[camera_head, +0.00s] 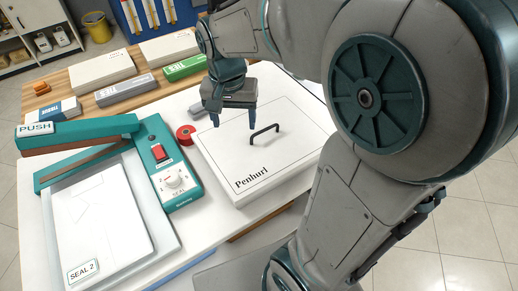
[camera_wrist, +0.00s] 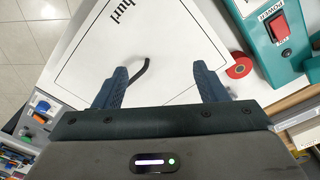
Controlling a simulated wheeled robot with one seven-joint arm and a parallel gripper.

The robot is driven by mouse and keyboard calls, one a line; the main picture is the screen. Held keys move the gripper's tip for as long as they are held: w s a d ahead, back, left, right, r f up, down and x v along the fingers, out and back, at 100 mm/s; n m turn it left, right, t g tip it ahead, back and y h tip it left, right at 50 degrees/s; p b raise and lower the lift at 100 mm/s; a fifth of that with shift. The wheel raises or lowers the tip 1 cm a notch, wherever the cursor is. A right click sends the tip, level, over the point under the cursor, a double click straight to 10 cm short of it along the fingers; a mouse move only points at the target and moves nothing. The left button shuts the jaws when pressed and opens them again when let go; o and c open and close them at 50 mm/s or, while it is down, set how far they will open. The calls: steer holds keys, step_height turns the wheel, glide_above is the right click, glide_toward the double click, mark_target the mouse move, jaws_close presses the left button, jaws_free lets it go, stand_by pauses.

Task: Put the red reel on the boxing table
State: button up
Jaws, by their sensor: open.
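The red reel (camera_head: 186,134) lies on the white table between the teal sealing machine and the white Penhurl box. In the wrist view the red reel (camera_wrist: 239,65) is right of the right finger, apart from it. My gripper (camera_head: 234,118) is open and empty above the far left part of the Penhurl box. In the wrist view my gripper (camera_wrist: 160,80) has its fingers spread over the box lid and its black handle. No sign names the boxing table; a white table (camera_head: 28,200) and a wooden-topped surface (camera_head: 88,74) behind it are in view.
The Penhurl box (camera_head: 215,160) has a raised black handle (camera_head: 263,133). The teal sealer (camera_head: 172,178) stands left of the reel. A small grey object (camera_head: 198,110) lies behind the reel. Several boxes, including a green one (camera_head: 185,68), cover much of the wooden surface.

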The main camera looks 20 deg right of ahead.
steer(key=s+d+f+n+t, duration=0.1)
steer(key=s+n, duration=0.4)
steer(key=s, duration=0.5)
steer(key=shift+s+d+t+y, duration=0.15)
steer(key=shift+d+t+y, duration=0.15)
steer(key=shift+d+t, duration=0.25)
